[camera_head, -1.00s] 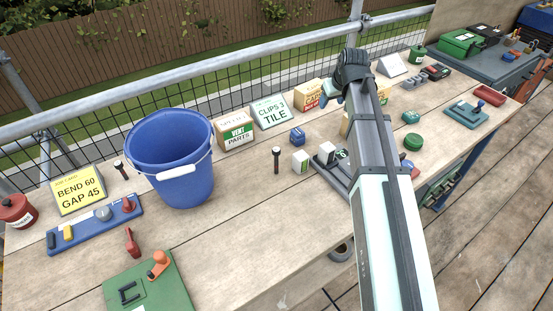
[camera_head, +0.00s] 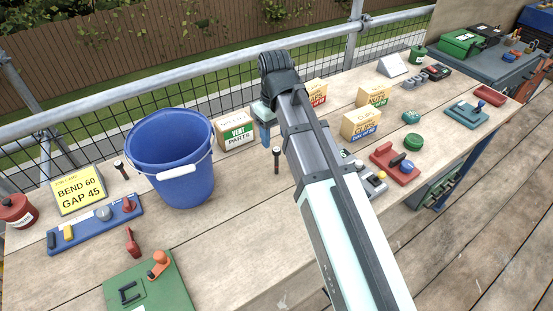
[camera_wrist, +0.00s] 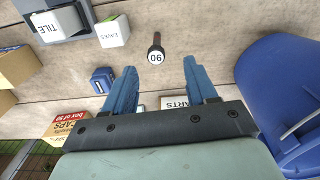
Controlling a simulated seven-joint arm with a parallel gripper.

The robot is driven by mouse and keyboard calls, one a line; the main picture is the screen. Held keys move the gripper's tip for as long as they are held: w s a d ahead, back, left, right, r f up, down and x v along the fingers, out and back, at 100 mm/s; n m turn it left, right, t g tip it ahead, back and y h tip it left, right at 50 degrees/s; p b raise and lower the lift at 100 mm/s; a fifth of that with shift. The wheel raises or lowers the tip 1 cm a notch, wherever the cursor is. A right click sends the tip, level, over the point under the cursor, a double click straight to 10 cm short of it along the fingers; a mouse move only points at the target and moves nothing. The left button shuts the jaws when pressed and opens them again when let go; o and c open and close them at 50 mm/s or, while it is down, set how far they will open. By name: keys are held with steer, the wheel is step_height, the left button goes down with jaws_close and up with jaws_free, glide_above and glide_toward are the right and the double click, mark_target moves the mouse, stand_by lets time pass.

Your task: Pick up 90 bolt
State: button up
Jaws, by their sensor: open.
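The 90 bolt (camera_wrist: 156,50) stands upright on the bench, a dark shaft with a white round top marked 90. In the head view a dark bolt (camera_head: 276,160) stands just left of my arm, its label not readable there. My gripper (camera_wrist: 164,77) is open and empty in the wrist view, its two blue fingers apart. The bolt shows between and beyond the fingertips, with no visible contact. In the head view my gripper (camera_head: 263,130) hangs above the bench beside the vent parts box.
A blue bucket (camera_head: 170,160) stands left of the vent parts box (camera_head: 236,131). Another dark bolt (camera_head: 122,169) stands left of the bucket. In the wrist view a small blue block (camera_wrist: 103,80) and a white block (camera_wrist: 112,33) lie near the bolt. Clip boxes (camera_head: 360,125) stand right of my arm.

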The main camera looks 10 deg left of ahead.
glide_above(277, 173)
steer(key=shift+w+a+f, duration=0.1)
steer(key=shift+w+f, duration=0.05)
steer(key=shift+f, duration=2.6)
steer(key=shift+w+a+f, duration=0.1)
steer(key=shift+w+f, duration=0.05)
steer(key=shift+f, duration=2.55)
jaws_close()
